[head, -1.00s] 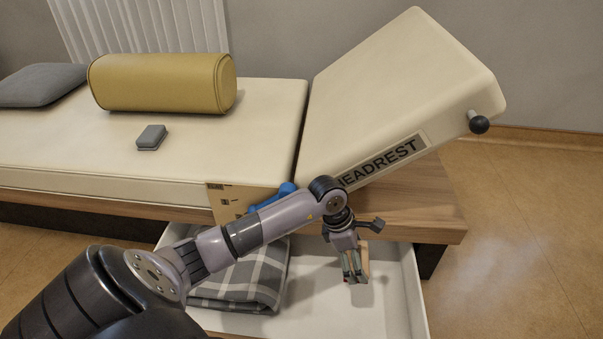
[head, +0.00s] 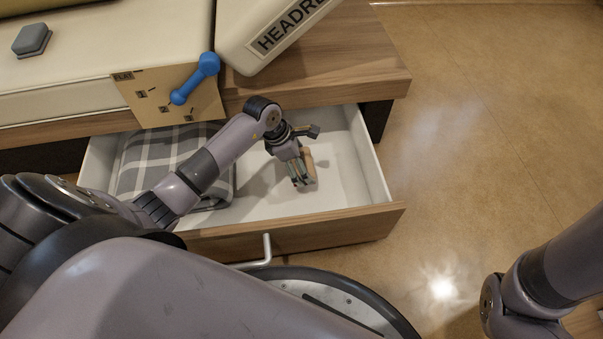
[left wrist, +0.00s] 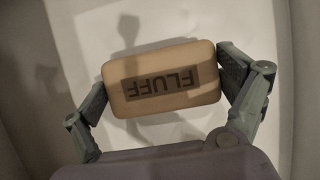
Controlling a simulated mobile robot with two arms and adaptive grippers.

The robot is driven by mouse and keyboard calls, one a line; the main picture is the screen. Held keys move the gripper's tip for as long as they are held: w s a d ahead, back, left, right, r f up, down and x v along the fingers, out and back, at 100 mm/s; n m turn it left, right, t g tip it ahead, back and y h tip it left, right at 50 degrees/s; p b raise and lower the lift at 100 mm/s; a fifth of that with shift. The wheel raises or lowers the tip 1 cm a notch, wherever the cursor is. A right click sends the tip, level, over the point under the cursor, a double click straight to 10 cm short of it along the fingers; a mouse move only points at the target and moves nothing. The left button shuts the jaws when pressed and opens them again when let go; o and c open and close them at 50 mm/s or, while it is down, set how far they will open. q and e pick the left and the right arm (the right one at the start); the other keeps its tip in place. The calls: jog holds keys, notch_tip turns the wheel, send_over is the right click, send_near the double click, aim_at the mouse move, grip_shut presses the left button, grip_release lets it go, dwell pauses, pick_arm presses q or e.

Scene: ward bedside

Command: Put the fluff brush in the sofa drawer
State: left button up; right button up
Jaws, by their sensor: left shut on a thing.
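The fluff brush (left wrist: 165,98), a tan rounded block with FLUFF on its top, is between the two fingers of my left gripper (left wrist: 172,92) in the left wrist view. The left gripper (head: 303,180) is shut on it. In the head view the brush (head: 309,162) shows only partly, beside the fingers. The sofa drawer (head: 345,205) is pulled open, with a white inside and a wooden front. The gripper and brush are inside its outline, over the bare right part. I cannot tell whether the brush touches the floor of the drawer. My right gripper is out of view.
A folded grey plaid blanket (head: 150,155) fills the drawer's left part. A blue dumbbell (head: 196,78) lies by a cardboard panel (head: 150,92) at the sofa's edge. A small grey block (head: 32,38) lies on the sofa. The raised headrest (head: 250,45) stands above the drawer.

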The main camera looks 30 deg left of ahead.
pick_arm(q)
notch_tip(320, 180, down, 4)
jog(key=shift+f+b, duration=0.1)
jog(key=shift+b, duration=1.15)
jog(key=o, duration=0.8)
